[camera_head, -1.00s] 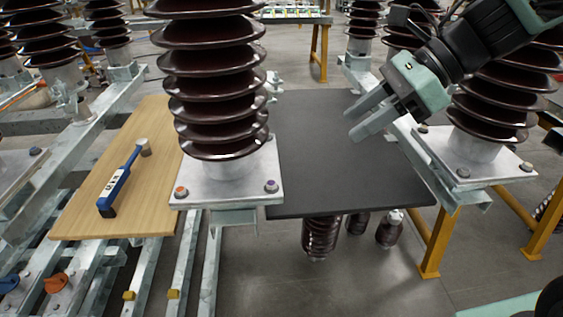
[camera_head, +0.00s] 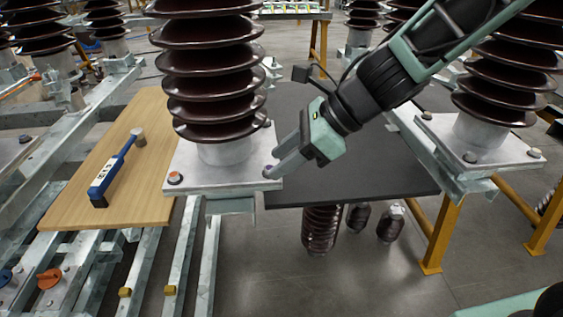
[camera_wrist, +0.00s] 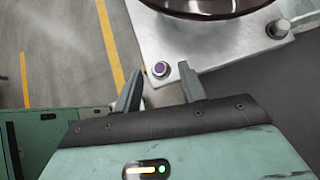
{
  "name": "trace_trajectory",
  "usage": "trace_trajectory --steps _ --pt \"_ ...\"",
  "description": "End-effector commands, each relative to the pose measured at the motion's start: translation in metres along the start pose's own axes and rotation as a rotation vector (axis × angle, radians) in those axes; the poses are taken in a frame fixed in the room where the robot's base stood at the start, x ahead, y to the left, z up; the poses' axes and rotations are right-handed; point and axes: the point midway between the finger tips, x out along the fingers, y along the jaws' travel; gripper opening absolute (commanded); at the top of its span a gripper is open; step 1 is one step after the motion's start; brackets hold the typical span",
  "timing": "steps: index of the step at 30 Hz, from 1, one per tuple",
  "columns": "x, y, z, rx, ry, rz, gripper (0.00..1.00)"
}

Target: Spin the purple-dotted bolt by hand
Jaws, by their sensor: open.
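The purple-dotted bolt (camera_head: 270,169) sits at the front right corner of the square metal base plate (camera_head: 222,180) under the central brown insulator (camera_head: 212,85). In the wrist view the bolt (camera_wrist: 160,69) shows its purple top just beyond the fingertips, between their lines. My gripper (camera_head: 276,171) reaches in from the upper right, its fingertips beside the bolt in the head view. In the wrist view my gripper (camera_wrist: 162,83) has its fingers apart with nothing between them. Whether a finger touches the bolt cannot be told.
An orange-dotted bolt (camera_head: 175,178) is at the plate's front left corner. A blue tool (camera_head: 115,170) lies on the wooden board (camera_head: 70,213) at left. A dark board (camera_head: 350,185) lies right of the plate, below my arm. Another insulator plate (camera_head: 480,155) stands at right.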

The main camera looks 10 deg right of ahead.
Motion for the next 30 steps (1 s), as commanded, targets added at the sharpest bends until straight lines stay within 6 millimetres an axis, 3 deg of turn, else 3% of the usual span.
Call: trace_trajectory --steps 11,12,16,17,30 --pt "0.0072 0.0002 0.0001 0.000 0.001 0.000 0.41" --pt "0.0072 0.0002 0.0001 0.000 0.001 0.000 0.38" --pt "0.0071 0.0002 0.0000 0.000 0.001 0.000 0.02" --pt "0.0071 0.0002 0.0000 0.000 0.001 0.000 0.00" --pt "0.0092 0.0024 -0.0016 0.049 0.000 -0.052 0.00"
